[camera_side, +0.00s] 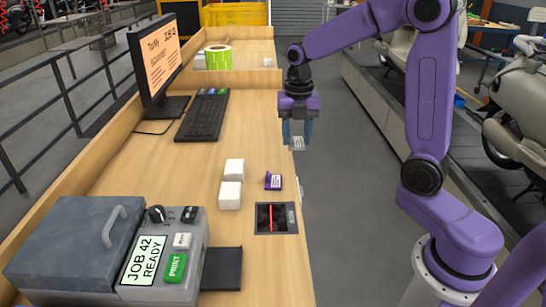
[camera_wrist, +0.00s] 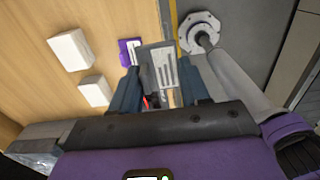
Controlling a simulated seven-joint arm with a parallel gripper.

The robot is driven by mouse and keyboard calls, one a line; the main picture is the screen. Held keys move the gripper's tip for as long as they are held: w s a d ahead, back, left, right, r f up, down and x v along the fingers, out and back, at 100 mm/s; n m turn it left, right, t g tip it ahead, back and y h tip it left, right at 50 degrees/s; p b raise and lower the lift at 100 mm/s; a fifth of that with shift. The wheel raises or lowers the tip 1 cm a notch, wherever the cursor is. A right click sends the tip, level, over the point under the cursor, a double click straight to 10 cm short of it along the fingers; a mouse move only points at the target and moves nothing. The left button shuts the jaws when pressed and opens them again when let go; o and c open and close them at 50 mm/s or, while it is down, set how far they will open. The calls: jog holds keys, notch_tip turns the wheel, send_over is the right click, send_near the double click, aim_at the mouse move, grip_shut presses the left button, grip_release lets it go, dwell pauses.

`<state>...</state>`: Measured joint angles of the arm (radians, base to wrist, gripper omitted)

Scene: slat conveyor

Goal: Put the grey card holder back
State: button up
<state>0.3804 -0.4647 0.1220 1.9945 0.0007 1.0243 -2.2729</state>
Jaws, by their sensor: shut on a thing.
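The grey card holder (camera_wrist: 157,60) carries a white card with dark lines and is between the fingers of my gripper (camera_wrist: 160,82) in the wrist view. In the side view my gripper (camera_side: 297,133) is shut on the grey card holder (camera_side: 298,143), which is small and partly covered by the fingers. It is held at the right edge of the wooden bench (camera_side: 255,120), seemingly above the bench top. A purple card holder (camera_side: 273,181) stands on the bench, nearer the side camera, and shows beside the grey one in the wrist view (camera_wrist: 125,52).
Two white blocks (camera_side: 234,169) (camera_side: 230,196) stand left of the purple holder. A scanner window (camera_side: 277,218) with a red line is set in the bench. A printer (camera_side: 165,250), keyboard (camera_side: 203,118) and monitor (camera_side: 157,55) occupy the left. The bench middle is clear.

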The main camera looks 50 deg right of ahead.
send_over(273, 166)
notch_tip(273, 166, down, 7)
jog(key=shift+f, duration=0.1)
jog(key=shift+w+f, duration=0.1)
jog(key=shift+f, duration=1.6)
jog(key=shift+f, duration=0.1)
jog(key=o, duration=1)
jog(key=shift+r, duration=6.15)
